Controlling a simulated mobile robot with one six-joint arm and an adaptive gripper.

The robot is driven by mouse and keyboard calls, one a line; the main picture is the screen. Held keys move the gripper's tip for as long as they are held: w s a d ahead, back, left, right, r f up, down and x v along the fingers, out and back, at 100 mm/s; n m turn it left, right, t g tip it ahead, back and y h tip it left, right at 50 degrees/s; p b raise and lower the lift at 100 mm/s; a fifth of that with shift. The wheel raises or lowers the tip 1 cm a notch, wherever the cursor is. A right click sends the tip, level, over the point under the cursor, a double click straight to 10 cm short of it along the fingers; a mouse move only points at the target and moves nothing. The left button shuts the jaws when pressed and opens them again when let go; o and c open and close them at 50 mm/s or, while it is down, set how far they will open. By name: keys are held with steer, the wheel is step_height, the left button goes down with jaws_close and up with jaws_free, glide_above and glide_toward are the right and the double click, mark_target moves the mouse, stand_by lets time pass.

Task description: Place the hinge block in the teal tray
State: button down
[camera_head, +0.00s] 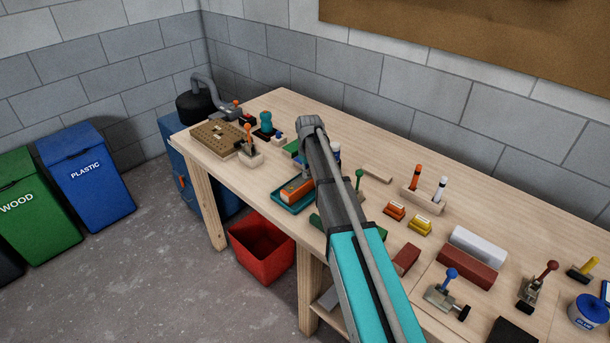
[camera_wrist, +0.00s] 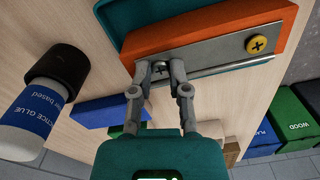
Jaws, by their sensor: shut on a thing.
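The hinge block is an orange block (camera_wrist: 205,32) with a grey metal plate and a brass screw. It also shows in the head view (camera_head: 296,189), at or over the teal tray (camera_head: 285,207) near the bench's front edge. In the wrist view the teal tray (camera_wrist: 135,12) shows behind the block. My gripper (camera_wrist: 160,72) is shut on the block's metal hinge edge. In the head view my arm hides the gripper and part of the area by the tray. I cannot tell whether the block touches the tray floor.
A glue bottle (camera_wrist: 38,105), a blue block (camera_wrist: 105,112) and a green piece stand near my gripper. A pegboard (camera_head: 217,137) and a pen holder (camera_head: 422,200) are on the bench (camera_head: 480,220). A red bin (camera_head: 262,249) stands below the front edge.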

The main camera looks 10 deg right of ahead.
steer(key=c, duration=0.6)
jaws_free()
steer(key=shift+r, duration=0.1)
step_height(320, 180, up, 12)
steer(key=p, duration=1.2)
stand_by(0.5)
steer(key=s+a+m, duration=0.1)
steer(key=s+m, duration=0.3)
steer(key=s, duration=2.5)
